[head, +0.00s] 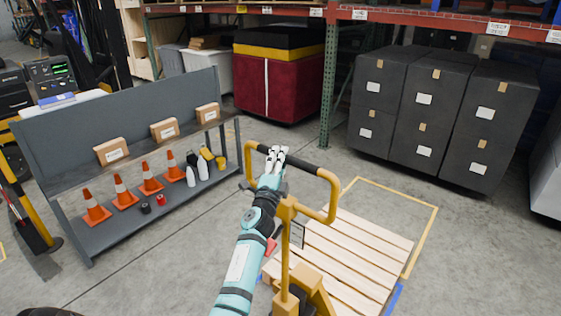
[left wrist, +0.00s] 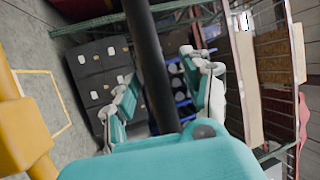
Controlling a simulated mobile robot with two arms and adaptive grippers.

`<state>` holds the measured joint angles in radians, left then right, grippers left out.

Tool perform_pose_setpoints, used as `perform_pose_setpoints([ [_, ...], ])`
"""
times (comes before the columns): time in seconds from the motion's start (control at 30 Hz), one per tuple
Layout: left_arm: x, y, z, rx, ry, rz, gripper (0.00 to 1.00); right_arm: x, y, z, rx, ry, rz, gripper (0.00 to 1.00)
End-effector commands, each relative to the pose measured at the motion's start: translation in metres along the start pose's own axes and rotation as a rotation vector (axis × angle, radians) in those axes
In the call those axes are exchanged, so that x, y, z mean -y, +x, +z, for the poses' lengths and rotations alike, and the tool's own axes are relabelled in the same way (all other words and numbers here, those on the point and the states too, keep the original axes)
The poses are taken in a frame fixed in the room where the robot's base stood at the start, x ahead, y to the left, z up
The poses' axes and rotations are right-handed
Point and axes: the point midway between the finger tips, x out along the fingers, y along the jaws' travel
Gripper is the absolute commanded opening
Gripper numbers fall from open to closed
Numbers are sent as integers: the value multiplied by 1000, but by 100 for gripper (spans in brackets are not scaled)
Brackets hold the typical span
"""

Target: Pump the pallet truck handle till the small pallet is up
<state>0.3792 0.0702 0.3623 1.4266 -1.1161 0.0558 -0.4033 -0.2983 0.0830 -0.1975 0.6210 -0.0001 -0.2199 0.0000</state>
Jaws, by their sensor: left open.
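The pallet truck's yellow handle (head: 333,190) stands upright with a black grip bar (head: 305,159) across its top. My left gripper (head: 277,155) is at the left part of this bar. In the left wrist view the black bar (left wrist: 150,65) passes between the spread fingers of my left gripper (left wrist: 160,88), which are not closed on it. The small wooden pallet (head: 352,256) lies behind the truck's yellow mast (head: 286,245), with blue showing at its lower edge. Its height off the floor is hard to tell. My right gripper is not in view.
A grey shelf cart (head: 60,168) with orange cones, bottles and boxes stands at left. Black stacked totes (head: 425,110) and a dark red strapped tote (head: 275,85) stand behind, by a rack post (head: 327,90). A yellow floor outline (head: 421,240) surrounds the pallet. Bare floor lies between cart and truck.

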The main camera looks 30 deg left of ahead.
Motion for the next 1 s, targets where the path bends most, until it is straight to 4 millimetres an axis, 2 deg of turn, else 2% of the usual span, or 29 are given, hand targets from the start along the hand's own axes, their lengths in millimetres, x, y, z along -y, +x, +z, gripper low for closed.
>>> perform_pose_setpoints([
  [0.13,0,0,0,0,0,0,46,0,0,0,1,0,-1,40],
  [0.5,2,0,0,0,0,-3,0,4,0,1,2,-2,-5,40],
  [1.0,6,0,2,-1,-3,-13,0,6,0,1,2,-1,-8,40],
])
